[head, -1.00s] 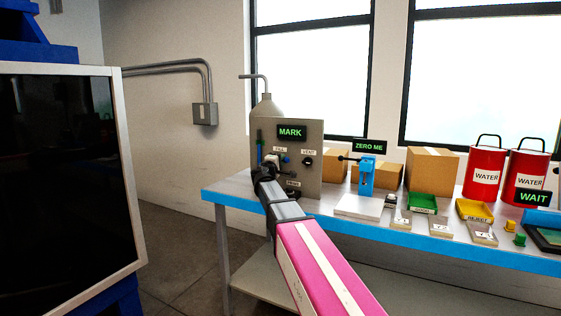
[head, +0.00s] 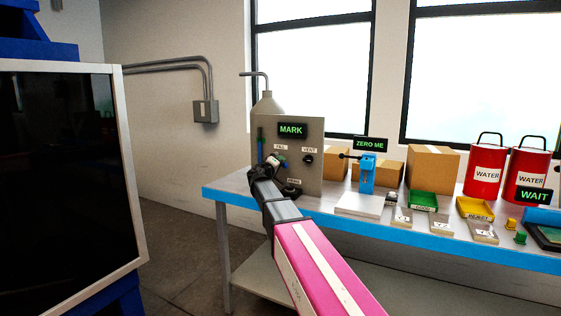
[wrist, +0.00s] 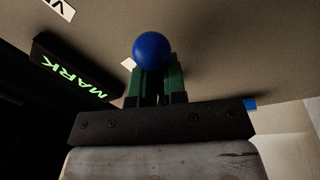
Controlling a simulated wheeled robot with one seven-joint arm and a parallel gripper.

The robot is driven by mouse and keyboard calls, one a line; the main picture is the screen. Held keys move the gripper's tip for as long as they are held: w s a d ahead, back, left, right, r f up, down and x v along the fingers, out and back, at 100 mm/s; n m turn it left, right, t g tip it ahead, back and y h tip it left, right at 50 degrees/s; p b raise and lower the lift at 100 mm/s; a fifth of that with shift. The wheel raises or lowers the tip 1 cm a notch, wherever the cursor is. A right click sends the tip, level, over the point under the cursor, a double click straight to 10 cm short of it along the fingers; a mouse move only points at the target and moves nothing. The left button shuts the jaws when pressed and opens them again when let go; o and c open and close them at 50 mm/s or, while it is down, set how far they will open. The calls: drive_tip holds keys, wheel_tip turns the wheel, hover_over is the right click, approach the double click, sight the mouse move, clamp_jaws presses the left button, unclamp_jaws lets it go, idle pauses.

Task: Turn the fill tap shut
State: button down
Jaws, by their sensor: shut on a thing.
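The fill tap's blue ball knob (wrist: 152,48) shows in the wrist view between the tips of my gripper's green fingers (wrist: 158,80). The fingers are shut on it. In the head view my gripper (head: 274,160) is at the grey panel (head: 314,135), just under the FILL label (head: 280,148). The arm hides most of the tap there, so I cannot tell how far it is turned. The MARK sign (head: 292,130) on the panel is lit green and also shows in the wrist view (wrist: 75,68).
The VENT knob (head: 308,160) is right of the gripper and the PRIME knob (head: 292,192) is below it. A blue fixture (head: 367,175) with a ZERO ME sign stands farther right on the bench. A dark-screened cabinet (head: 60,190) is at the left.

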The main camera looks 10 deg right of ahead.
drive_tip(key=m, duration=0.1)
drive_tip(key=f+m+g, duration=0.1)
drive_tip(key=m, duration=0.1)
drive_tip(key=shift+w+a, duration=0.15)
drive_tip(key=shift+a, duration=0.05)
drive_tip(key=shift+w+a+f+m+g, duration=0.3)
drive_tip(key=shift+a+m+g, duration=0.1)
drive_tip(key=shift+m, duration=1.3)
drive_tip(key=shift+w+a+f+m+g, duration=0.25)
drive_tip(key=shift+a+m, duration=0.2)
drive_tip(key=shift+m, duration=1.25)
drive_tip(key=shift+w+a+f+m+g, duration=0.3)
drive_tip(key=shift+a+m+g, duration=0.1)
drive_tip(key=shift+m, duration=1.3)
drive_tip(key=c, duration=1.2)
unclamp_jaws()
drive_tip(key=shift+w, duration=0.1)
drive_tip(key=shift+r, duration=0.1)
drive_tip(key=shift+a, duration=0.1)
drive_tip(key=v, duration=1)
drive_tip(key=shift+s+a, duration=0.25)
drive_tip(key=shift+s, duration=0.1)
